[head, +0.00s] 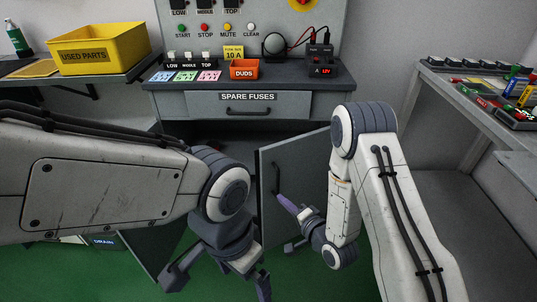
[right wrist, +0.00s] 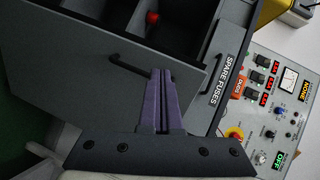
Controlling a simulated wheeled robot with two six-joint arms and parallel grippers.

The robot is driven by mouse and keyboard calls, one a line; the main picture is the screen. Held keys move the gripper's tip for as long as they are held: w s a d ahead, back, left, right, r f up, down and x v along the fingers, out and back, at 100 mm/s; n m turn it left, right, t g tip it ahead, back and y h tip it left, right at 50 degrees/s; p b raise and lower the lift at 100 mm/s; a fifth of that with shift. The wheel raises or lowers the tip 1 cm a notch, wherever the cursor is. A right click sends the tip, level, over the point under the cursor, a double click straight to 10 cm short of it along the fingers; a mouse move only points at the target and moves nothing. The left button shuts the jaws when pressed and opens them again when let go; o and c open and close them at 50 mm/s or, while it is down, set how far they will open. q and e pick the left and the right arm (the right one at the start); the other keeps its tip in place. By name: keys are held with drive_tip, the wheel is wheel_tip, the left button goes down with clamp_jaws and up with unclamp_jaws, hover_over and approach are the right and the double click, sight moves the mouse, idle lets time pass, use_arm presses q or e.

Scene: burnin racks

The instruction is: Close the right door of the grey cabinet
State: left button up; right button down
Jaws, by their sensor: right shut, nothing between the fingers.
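The grey cabinet (head: 235,104) stands under the console. Its right door (head: 297,170) is swung open toward me, with a dark handle (head: 276,178) on the face I see. The door also shows in the right wrist view (right wrist: 95,45), with its handle (right wrist: 128,66) just left of my fingertips. My right gripper (head: 284,200) has its purple fingers together, empty, close to the door face below the handle. I cannot tell if they touch it. My left gripper (head: 218,281) is open and empty, low in front of the cabinet.
The SPARE FUSES drawer (head: 291,104) above looks shut. The cabinet interior is dark, with a red object (right wrist: 152,17) inside. A panel marked DRAIN (head: 104,241) lies low at left, partly behind my left arm. A side bench (head: 455,105) stands at right. Green floor is clear below.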

sight(265, 161)
wheel_tip(265, 161, up, 4)
drive_tip(key=s+d+m+t+p, duration=0.1)
drive_tip(key=d+m+t, duration=0.2)
use_arm(q)
drive_tip(key=shift+w+a+r+b, duration=0.1)
drive_tip(key=shift+w+r+b, duration=0.2)
drive_tip(key=shift+r, duration=0.35)
use_arm(e)
drive_tip(key=x, duration=0.7)
drive_tip(key=a+x, duration=0.1)
drive_tip(key=x, duration=0.6)
drive_tip(key=shift+s+f, duration=0.2)
